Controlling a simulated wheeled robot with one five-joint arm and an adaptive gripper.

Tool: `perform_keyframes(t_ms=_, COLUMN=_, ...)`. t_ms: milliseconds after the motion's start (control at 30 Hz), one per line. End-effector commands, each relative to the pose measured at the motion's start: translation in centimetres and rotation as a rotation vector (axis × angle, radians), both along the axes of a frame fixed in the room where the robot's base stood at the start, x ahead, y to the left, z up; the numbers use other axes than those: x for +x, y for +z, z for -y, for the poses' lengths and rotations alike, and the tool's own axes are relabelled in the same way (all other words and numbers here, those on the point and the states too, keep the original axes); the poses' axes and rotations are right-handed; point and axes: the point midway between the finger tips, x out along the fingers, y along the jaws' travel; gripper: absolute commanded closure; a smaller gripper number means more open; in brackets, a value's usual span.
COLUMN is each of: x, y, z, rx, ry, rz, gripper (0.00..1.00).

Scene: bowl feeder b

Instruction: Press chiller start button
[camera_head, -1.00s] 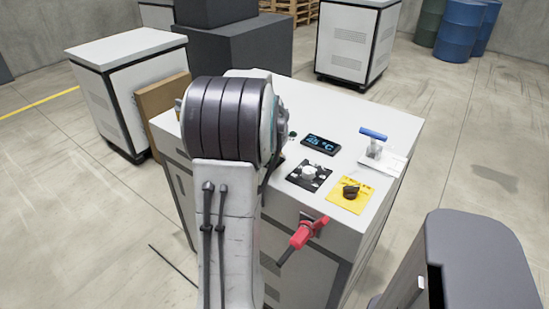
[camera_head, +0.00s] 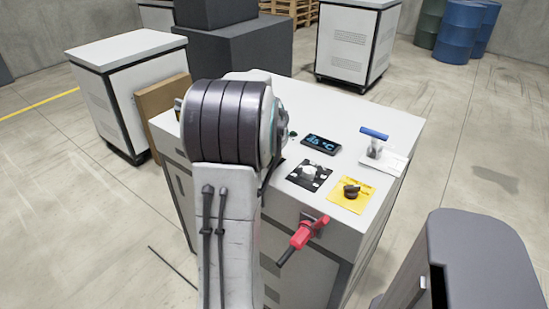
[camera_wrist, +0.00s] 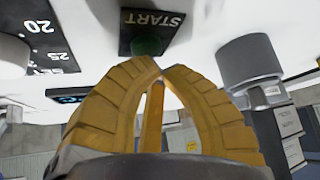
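In the wrist view the green start button (camera_wrist: 147,45) sits on a black plate marked START (camera_wrist: 155,18), shown upside down. My gripper (camera_wrist: 153,65) has two ribbed yellow fingers whose tips come together right by the button. It looks empty. The tips overlap the button's lower edge in the picture; I cannot tell whether they touch it. In the head view my arm stands in front of the white-topped chiller cabinet (camera_head: 345,115) and hides my gripper and most of the button area.
The cabinet top holds a lit temperature display (camera_head: 321,143), a black dial plate (camera_head: 310,174), a yellow plate with a black knob (camera_head: 351,194) and a blue-handled valve (camera_head: 374,135). A red lever (camera_head: 304,234) sticks out in front. Another white cabinet (camera_head: 125,80) stands left.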

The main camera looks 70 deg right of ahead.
Motion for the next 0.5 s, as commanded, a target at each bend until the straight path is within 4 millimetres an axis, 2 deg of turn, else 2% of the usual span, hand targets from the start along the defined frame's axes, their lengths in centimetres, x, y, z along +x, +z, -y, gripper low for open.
perform_keyframes(t_ms=500, x=-0.01, y=-0.46, z=0.0, rx=0.0, ry=0.0, rz=0.0, gripper=1.0)
